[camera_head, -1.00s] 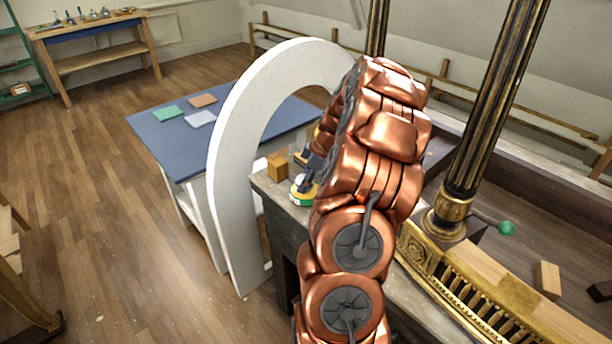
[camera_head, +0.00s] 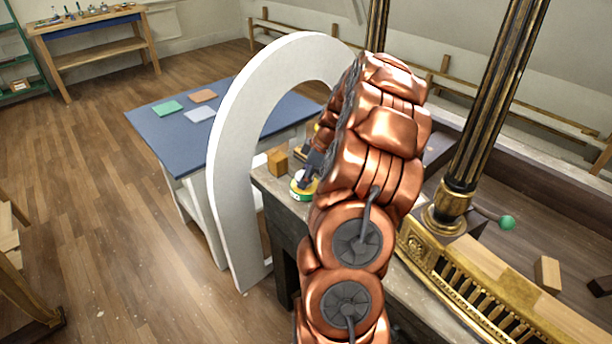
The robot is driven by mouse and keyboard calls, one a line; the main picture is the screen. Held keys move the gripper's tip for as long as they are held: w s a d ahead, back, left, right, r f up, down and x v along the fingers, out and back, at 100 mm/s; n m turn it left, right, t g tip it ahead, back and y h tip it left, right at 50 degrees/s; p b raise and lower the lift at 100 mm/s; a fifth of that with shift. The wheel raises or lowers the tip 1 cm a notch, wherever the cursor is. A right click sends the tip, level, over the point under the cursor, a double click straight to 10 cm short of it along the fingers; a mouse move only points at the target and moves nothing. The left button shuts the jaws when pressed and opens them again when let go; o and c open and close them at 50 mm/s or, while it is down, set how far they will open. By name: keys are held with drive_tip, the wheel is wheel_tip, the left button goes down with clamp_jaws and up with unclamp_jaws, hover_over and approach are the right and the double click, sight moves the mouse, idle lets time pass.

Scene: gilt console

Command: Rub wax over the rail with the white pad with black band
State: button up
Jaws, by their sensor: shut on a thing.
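My gripper (camera_head: 313,166) shows as a small dark shape at the left edge of my copper-coloured arm, pointing down. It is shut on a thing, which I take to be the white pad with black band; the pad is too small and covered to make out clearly. Right under the gripper, a round tin (camera_head: 299,194) with a green, white and yellow side stands on the dark bench top. I cannot tell whether the pad touches it. The gilt rail (camera_head: 480,300) with its small balusters runs at the lower right, apart from the gripper. My arm hides part of its left end.
A white arch (camera_head: 225,160) stands close left of the bench. A wooden block (camera_head: 277,160) sits by the tin. A blue table (camera_head: 170,135) holds coloured squares.

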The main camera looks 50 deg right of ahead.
drive_tip(key=shift+f+b, duration=0.3)
drive_tip(key=shift+f+b, duration=0.15)
drive_tip(key=shift+b, duration=0.6)
idle(3.4)
drive_tip(key=shift+r+b, duration=0.3)
drive_tip(key=shift+r, duration=0.8)
drive_tip(key=shift+r+b, duration=0.45)
drive_tip(key=shift+r, duration=2.05)
